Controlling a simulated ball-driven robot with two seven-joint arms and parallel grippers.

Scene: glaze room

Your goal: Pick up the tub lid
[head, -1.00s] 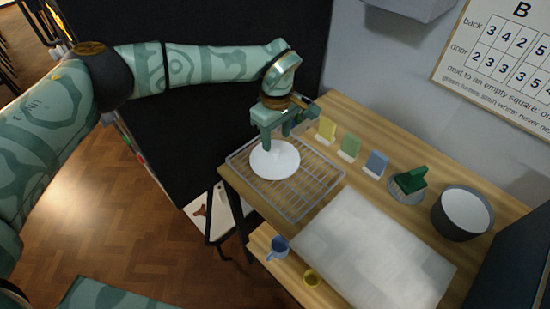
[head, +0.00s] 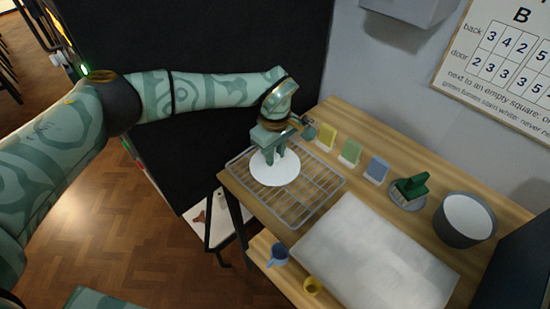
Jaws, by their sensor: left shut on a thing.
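The tub lid (head: 276,174) is a white round disc over the wire rack at the back left of the table. My left gripper (head: 274,158) comes down on it from above and is shut on it, at the raised middle of the disc. I cannot tell whether the lid touches the rack. A dark tub (head: 464,220) with a pale top or inside stands at the right of the table. My right gripper is not in view.
The wire rack (head: 318,190) lies beneath the lid. Yellow (head: 326,136), green (head: 349,152) and blue (head: 376,170) cards stand behind it. A green-handled tool (head: 412,186) sits on a grey disc. A pale sheet (head: 375,255), a blue cup (head: 278,254) and a yellow cup (head: 311,286) are in front.

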